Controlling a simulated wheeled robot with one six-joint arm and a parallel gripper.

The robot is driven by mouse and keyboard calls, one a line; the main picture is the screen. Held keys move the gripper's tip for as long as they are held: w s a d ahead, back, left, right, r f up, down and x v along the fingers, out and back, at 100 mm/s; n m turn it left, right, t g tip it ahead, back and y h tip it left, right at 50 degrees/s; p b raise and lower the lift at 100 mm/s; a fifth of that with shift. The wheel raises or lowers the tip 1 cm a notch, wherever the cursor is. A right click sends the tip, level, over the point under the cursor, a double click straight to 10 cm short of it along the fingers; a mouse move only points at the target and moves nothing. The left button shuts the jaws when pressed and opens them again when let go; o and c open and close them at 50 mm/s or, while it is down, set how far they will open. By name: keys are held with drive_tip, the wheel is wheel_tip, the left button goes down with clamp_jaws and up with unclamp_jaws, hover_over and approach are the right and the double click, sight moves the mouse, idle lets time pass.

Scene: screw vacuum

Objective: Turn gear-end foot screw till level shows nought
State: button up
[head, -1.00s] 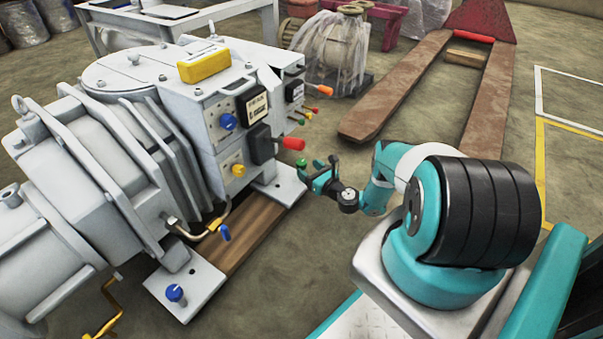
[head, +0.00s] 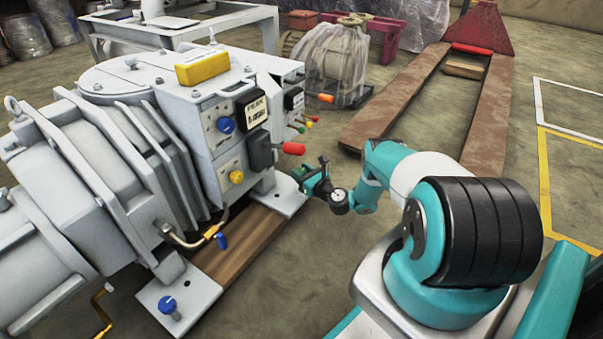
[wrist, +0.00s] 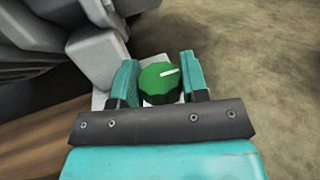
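A green foot screw knob (wrist: 159,82) with a white pointer line shows between my fingers in the wrist view. It stands on the pump's far foot plate (head: 283,201), where my gripper (head: 302,174) mostly hides it in the head view. My gripper (wrist: 160,80) is open, one finger on each side of the knob; I cannot tell whether they touch it. A blue foot screw (head: 169,306) stands on the near foot plate (head: 190,297). A yellow box, likely the level (head: 202,67), lies on top of the grey pump; its reading cannot be made out.
A red-tipped handle (head: 293,149) and small coloured levers stick out of the pump close to my gripper. A wooden beam (head: 240,243) runs between the foot plates. A pallet truck (head: 410,95) and a wrapped unit (head: 340,60) stand behind. Floor on the right is open.

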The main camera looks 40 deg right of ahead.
drive_tip(key=shift+m+h, duration=0.4)
drive_tip(key=shift+h, duration=0.2)
drive_tip(key=m+h, duration=0.2)
drive_tip(key=h, duration=0.1)
drive_tip(key=shift+w+a+g, duration=0.1)
drive_tip(key=shift+g, duration=0.2)
drive_tip(key=shift+f+m+g+h+b, duration=0.2)
drive_tip(key=shift+m+g+h+b, duration=0.1)
drive_tip(key=shift+m+h+b, duration=0.55)
drive_tip(key=h+b, duration=0.1)
drive_tip(key=b, duration=0.1)
drive_tip(key=m+g+h+b, duration=0.1)
drive_tip(key=b, duration=0.2)
drive_tip(key=shift+w+f+h, duration=0.15)
drive_tip(key=shift+f+h, duration=0.05)
drive_tip(key=shift+h, duration=0.05)
drive_tip(key=shift+r+m+h+b, duration=0.1)
drive_tip(key=shift+m+h+b, duration=0.2)
drive_tip(key=shift+b, duration=0.85)
drive_tip(key=shift+s+r+g+h+b, duration=0.25)
drive_tip(key=shift+r+g+h+b, duration=0.05)
drive_tip(key=shift+b, duration=0.2)
drive_tip(key=o, duration=0.9)
drive_tip(key=shift+o, duration=0.2)
